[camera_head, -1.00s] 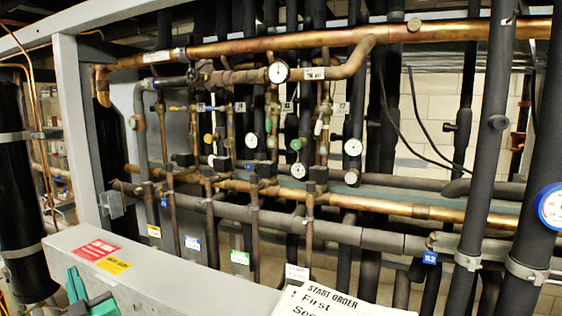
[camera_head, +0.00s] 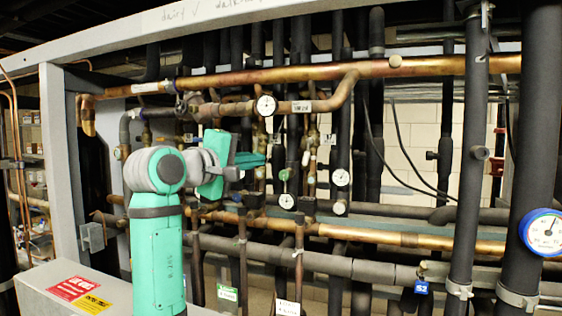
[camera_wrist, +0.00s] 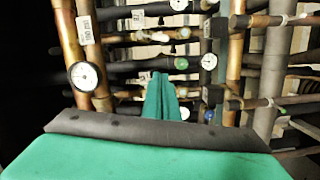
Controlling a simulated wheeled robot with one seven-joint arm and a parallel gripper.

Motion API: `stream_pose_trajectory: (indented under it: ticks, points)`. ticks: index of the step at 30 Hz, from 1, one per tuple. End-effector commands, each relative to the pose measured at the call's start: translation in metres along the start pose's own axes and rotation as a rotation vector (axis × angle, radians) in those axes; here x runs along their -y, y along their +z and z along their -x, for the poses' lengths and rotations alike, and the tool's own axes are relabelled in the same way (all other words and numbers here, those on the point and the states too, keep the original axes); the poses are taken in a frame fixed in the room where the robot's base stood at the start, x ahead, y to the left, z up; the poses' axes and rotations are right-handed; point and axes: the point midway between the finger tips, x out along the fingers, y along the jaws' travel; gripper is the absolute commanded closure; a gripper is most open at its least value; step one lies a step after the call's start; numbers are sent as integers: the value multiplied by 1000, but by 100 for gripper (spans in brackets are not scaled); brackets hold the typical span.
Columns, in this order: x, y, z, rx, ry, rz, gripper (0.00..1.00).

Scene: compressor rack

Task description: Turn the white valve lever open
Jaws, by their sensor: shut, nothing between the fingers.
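My arm reaches up in front of the pipe rack in the head view, with my gripper (camera_head: 258,160) pointing right among the vertical pipes. In the wrist view, the two green fingers (camera_wrist: 161,95) are together, with nothing between them. I cannot clearly make out the white valve lever; a small pale fitting (camera_head: 313,142) right of the fingertips is too small to identify. My arm and gripper hide part of the rack's left side. I cannot tell whether the fingers touch any pipe or valve.
A copper pipe (camera_head: 240,78) crosses above my gripper, and another (camera_head: 400,238) runs below. White dial gauges (camera_head: 265,105) and a green knob (camera_head: 284,175) sit close to the fingertips. A grey frame post (camera_head: 58,170) stands at left. A large blue-rimmed gauge (camera_head: 545,232) is at far right.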

Motion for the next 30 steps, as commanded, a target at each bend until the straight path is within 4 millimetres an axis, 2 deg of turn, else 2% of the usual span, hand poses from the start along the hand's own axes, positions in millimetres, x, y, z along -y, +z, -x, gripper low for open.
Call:
stream_pose_trajectory:
  ticks: [3,8,21,30]
  points:
    - [-4,10,-6,28,-12,14,100]
    - [-2,11,-24,28,-13,14,100]
    - [-2,12,-105,26,-12,13,100]
    - [-2,37,-126,23,-10,11,100]
